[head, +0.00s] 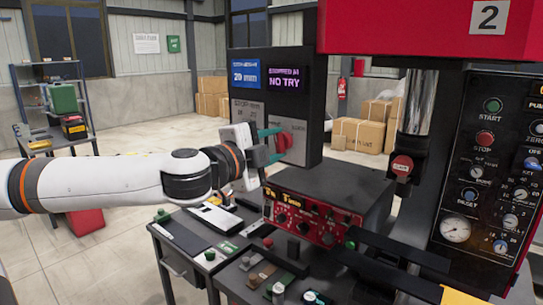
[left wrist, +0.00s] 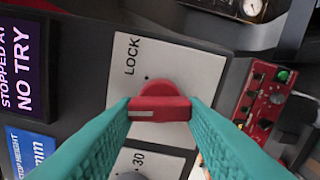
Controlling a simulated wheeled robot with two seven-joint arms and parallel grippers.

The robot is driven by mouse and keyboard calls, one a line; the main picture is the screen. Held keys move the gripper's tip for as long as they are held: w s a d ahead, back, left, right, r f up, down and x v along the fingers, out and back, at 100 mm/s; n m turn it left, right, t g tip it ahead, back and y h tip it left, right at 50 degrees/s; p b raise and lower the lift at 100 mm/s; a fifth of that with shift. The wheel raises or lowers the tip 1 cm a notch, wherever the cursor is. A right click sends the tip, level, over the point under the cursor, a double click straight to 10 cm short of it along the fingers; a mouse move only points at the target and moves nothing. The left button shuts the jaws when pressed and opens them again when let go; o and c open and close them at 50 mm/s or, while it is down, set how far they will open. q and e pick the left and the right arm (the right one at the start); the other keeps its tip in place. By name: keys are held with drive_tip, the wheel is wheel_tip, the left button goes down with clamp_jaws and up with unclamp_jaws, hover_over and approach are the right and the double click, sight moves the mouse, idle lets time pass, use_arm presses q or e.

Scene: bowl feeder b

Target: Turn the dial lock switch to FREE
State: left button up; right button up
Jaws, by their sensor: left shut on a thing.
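The dial lock switch is a red round knob with a raised bar (left wrist: 158,88), on a light grey plate (left wrist: 128,72) on the dark panel. The word LOCK is printed on the plate, above and left of the knob in the left wrist view. The bar lies level there, and its white line is at the left end. No FREE label can be read. My left gripper (left wrist: 160,108) has its teal fingers shut on the bar from both sides. In the head view, my left gripper (head: 268,146) is at the panel, partly covering the red knob (head: 284,141).
A second plate marked 30 (left wrist: 138,160) is beside the switch plate. Two lit displays (head: 262,76) are above the switch. A black and red control box (head: 318,205) stands below, on a cluttered bench. The red press (head: 420,28) rises at right.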

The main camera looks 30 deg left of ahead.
use_arm(q)
drive_tip(key=n+b, duration=0.2)
drive_tip(key=n, duration=0.2)
drive_tip(key=shift+f, duration=0.1)
drive_tip(key=shift+n+b, duration=0.85)
drive_tip(key=shift+n, duration=0.35)
drive_tip(key=o, duration=1)
drive_tip(key=shift+w, duration=0.1)
